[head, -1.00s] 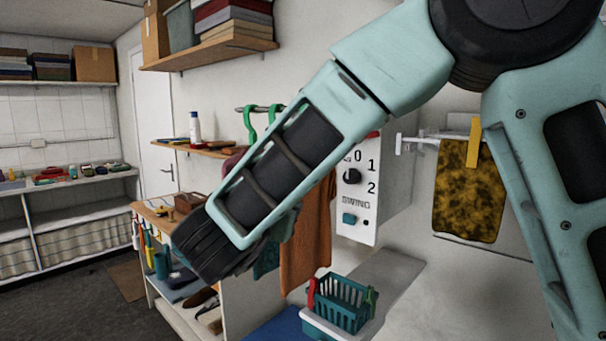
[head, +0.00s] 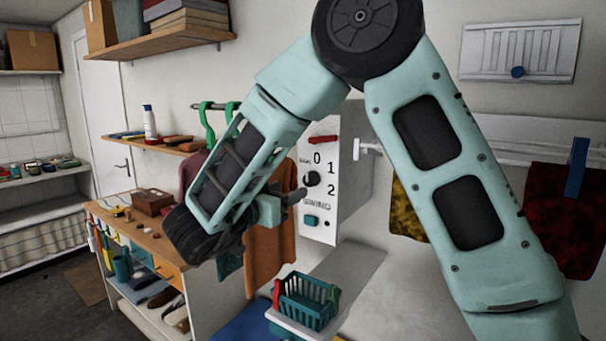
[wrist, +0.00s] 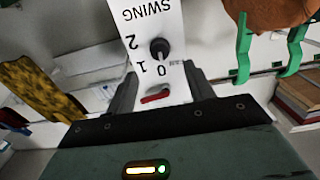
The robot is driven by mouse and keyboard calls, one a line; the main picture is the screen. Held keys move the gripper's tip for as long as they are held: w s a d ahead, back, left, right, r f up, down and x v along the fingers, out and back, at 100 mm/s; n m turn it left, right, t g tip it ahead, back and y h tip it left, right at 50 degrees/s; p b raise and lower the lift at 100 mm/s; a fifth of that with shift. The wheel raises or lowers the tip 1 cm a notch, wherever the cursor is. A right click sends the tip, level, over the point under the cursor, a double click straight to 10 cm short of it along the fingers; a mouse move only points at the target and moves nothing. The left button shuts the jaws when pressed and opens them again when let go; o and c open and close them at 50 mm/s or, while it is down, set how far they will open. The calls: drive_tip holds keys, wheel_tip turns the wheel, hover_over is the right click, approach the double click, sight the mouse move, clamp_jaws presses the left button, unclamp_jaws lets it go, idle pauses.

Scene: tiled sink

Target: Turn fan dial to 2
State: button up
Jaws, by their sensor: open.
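The fan panel (head: 322,222) is a white box face on the wall with a black dial (head: 312,179), marked 0, 1 and 2. The panel (wrist: 150,18) shows upside down in the wrist view, with the dial (wrist: 159,48) near top centre. The dial's ridge appears to line up towards 0, though it is small. My gripper (head: 298,193) is open and empty, just left of the panel in the head view. In the wrist view its two fingers (wrist: 162,68) stand apart below the dial; I cannot tell whether they touch anything.
A red switch (head: 323,139) is above the dial and a teal button (head: 310,220) below it. Orange cloth (head: 270,255) and green hooks (head: 207,122) are left of the panel. A teal basket (head: 306,300) stands below. A shelf unit (head: 140,232) is further left.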

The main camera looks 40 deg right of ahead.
sight(308, 181)
drive_tip(key=p+x, duration=0.2)
drive_tip(key=x, duration=0.4)
drive_tip(key=shift+r, duration=0.15)
drive_tip(key=shift+w+d, duration=0.15)
drive_tip(key=shift+d, duration=0.5)
drive_tip(key=shift+f, duration=0.2)
drive_tip(key=c, duration=1)
